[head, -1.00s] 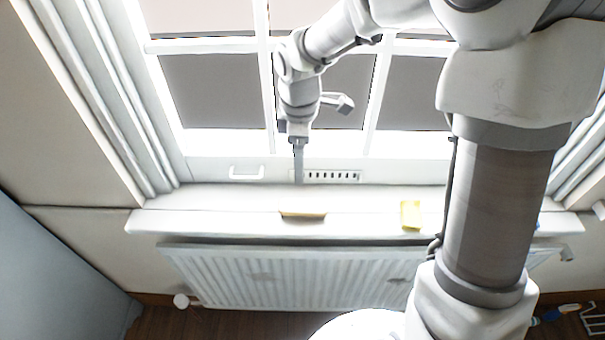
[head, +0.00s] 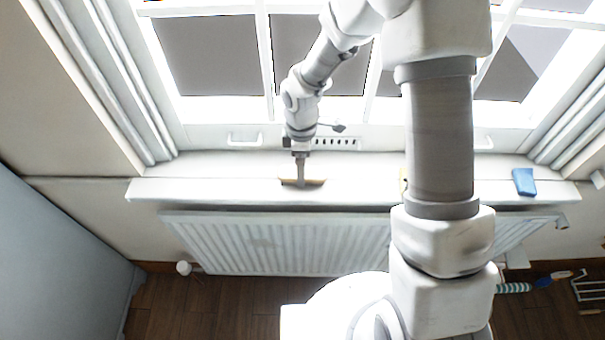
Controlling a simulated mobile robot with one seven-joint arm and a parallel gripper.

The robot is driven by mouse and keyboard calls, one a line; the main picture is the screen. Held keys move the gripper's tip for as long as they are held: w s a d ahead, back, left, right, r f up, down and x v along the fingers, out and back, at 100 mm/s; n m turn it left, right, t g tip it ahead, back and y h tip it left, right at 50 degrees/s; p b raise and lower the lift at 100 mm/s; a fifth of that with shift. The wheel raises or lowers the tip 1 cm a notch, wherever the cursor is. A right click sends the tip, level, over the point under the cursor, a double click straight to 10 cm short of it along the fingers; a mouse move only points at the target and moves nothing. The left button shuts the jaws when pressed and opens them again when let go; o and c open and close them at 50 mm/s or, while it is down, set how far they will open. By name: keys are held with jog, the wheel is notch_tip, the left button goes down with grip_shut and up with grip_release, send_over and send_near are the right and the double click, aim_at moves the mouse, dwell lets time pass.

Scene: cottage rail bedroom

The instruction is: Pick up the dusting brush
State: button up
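The dusting brush appears to be the small tan and dark piece (head: 316,182) lying on the white window sill in the head view. My gripper (head: 300,180) points down at its middle from above, and its fingers cover the centre of the brush. The fingers are seen edge-on as one narrow grey strip, so I cannot tell whether they are open or shut, or whether they touch the brush.
The window sill (head: 220,185) runs above a white radiator (head: 270,245). A yellow block (head: 403,182) on it is mostly hidden by my arm. A blue block (head: 524,181) lies at the right end. The window stands behind; tools (head: 515,288) lie on the floor at right.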

notch_tip(320, 180, down, 3)
jog(key=shift+d+f, duration=0.1)
jog(key=shift+d, duration=0.05)
jog(key=shift+w, duration=0.1)
grip_shut()
dwell(0.3)
jog(key=shift+r, duration=0.65)
jog(key=r, duration=0.1)
jog(key=d+r, duration=0.1)
jog(key=r, duration=0.1)
jog(key=shift+d+r, duration=0.25)
jog(key=shift+r, duration=0.15)
jog(key=d+r, duration=0.6)
jog(key=d, duration=0.4)
jog(key=shift+w, duration=0.15)
